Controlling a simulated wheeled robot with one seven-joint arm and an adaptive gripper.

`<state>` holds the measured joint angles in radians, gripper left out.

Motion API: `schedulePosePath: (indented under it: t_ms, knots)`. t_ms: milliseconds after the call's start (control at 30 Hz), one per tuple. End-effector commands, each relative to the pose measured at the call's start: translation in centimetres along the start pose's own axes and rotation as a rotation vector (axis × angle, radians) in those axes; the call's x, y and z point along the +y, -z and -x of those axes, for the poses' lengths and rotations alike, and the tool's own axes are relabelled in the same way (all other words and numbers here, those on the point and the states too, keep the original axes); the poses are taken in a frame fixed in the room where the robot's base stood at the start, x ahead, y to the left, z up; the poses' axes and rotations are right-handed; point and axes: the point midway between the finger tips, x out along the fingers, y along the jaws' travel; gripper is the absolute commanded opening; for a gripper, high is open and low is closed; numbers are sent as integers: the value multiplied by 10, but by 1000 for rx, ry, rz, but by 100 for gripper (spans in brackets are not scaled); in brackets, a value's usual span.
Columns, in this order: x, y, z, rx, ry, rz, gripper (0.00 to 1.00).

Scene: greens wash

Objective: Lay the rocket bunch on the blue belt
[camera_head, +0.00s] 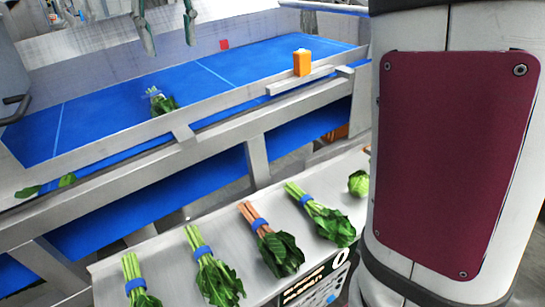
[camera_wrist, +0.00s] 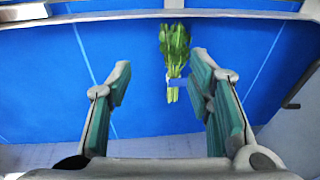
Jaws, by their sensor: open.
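A leafy green bunch, which looks like the rocket bunch (camera_head: 165,103), lies on the blue belt (camera_head: 110,95) near its front rail. My gripper (camera_head: 166,28) is open and empty above the belt's far side. In the wrist view its two green-padded fingers (camera_wrist: 161,66) stand wide apart, and the bunch shows beyond and between them, apart from both.
Several bunches with blue bands, one red-stemmed (camera_head: 272,241), lie on a steel shelf (camera_head: 165,255) in front, beside a round green head (camera_head: 358,184). Much of the belt is bare.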

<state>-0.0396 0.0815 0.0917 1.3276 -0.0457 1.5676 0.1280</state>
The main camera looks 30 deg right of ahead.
Motion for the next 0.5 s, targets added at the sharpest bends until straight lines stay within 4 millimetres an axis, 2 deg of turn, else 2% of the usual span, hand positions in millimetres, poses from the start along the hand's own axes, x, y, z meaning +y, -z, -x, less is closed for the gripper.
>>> schedulePosePath:
  t_ms: [33, 267, 500]
  knots:
    - [4, -17, 0, 18, -2, 1, 47]
    - [20, -85, -18, 102, -6, 5, 47]
    - [34, -163, -58, 188, -1, 3, 47]
